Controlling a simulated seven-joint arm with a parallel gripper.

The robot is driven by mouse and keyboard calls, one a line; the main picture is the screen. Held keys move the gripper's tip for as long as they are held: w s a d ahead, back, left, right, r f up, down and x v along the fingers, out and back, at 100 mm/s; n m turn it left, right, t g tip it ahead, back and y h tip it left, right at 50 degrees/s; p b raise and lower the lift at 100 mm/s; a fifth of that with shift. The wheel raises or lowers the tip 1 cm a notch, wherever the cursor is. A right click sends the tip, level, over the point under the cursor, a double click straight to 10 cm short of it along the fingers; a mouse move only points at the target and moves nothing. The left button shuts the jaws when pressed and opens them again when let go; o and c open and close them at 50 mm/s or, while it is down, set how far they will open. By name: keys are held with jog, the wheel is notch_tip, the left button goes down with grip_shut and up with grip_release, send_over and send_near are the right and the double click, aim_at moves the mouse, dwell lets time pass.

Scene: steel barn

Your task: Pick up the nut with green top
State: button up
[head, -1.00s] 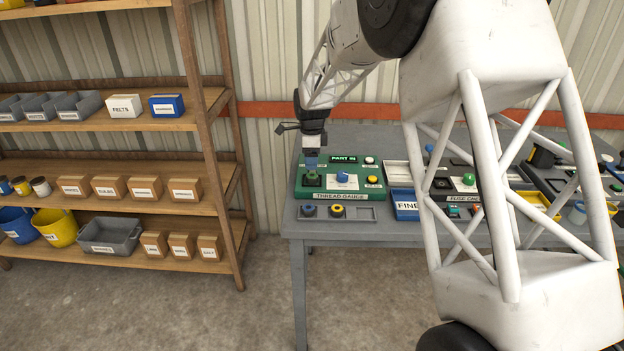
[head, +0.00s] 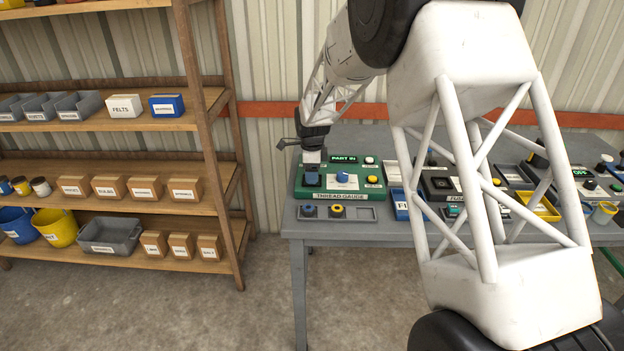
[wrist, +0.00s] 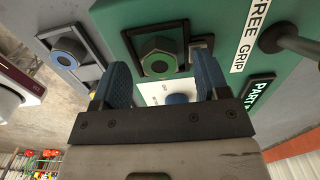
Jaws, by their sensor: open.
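The nut with green top is a dark hex nut (wrist: 160,60) with a green ring around its hole. It sits in a black square frame on the green thread gauge box (wrist: 115,20). My gripper (wrist: 163,72) is open, with its two blue fingers apart. In the wrist view the nut shows between and just beyond the fingertips; I cannot tell how much height is left. In the head view my gripper (head: 312,176) is at the left end of the box (head: 338,195) and hides the nut.
A blue-topped nut (head: 309,211) and a yellow-topped nut (head: 337,209) lie in a grey tray in front of the box. A blue knob (head: 343,177) and a white button (head: 369,160) stand on the box. More panels fill the table to the right.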

jog(key=shift+f, duration=0.5)
jog(key=c, duration=1.1)
jog(key=shift+o, duration=0.2)
jog(key=shift+r, duration=0.15)
jog(key=shift+r, duration=1.4)
jog(key=shift+s+r, duration=0.2)
jog(key=shift+r, duration=0.1)
jog(key=s+d+r, duration=0.1)
jog(key=s+d, duration=0.3)
jog(key=s, duration=1.1)
jog(key=shift+r, duration=0.2)
